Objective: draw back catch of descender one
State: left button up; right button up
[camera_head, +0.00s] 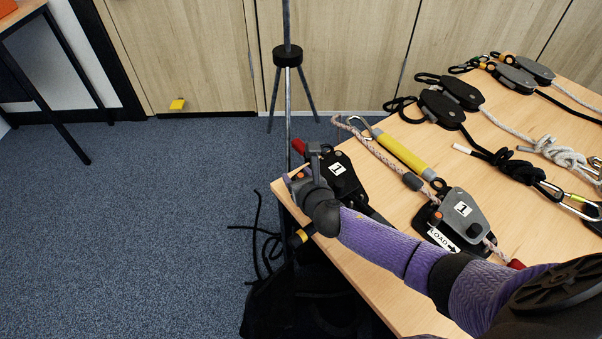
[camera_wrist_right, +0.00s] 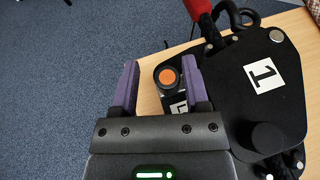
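Two devices bear a "1" label. The black one (camera_head: 338,168), near the table's left edge, has a red handle (camera_head: 298,146); it also fills the right of the wrist view (camera_wrist_right: 270,85). The other is a grey-topped device (camera_head: 463,212) with a "LOAD" tag and rope through it. A small black block with a round orange button (camera_wrist_right: 167,77) sits at the black device's side. My right gripper (camera_wrist_right: 160,70) is open, its purple fingers either side of the block; I cannot tell whether they touch it. It also shows in the head view (camera_head: 298,180). My left gripper is not in view.
A yellow cylinder (camera_head: 403,155) with rope and carabiner lies behind. Black pulleys (camera_head: 441,107) and knotted ropes (camera_head: 515,165) cover the table's far right. A thin stand (camera_head: 288,56) rises beyond the table's left edge. A black bag (camera_head: 270,305) lies below; the floor at left is mostly clear.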

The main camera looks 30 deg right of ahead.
jog(key=shift+s+r, duration=0.1)
jog(key=shift+r, duration=0.05)
jog(key=p+v, duration=0.4)
jog(key=v, duration=0.5)
jog(key=shift+p, duration=0.3)
jog(key=shift+s, duration=0.3)
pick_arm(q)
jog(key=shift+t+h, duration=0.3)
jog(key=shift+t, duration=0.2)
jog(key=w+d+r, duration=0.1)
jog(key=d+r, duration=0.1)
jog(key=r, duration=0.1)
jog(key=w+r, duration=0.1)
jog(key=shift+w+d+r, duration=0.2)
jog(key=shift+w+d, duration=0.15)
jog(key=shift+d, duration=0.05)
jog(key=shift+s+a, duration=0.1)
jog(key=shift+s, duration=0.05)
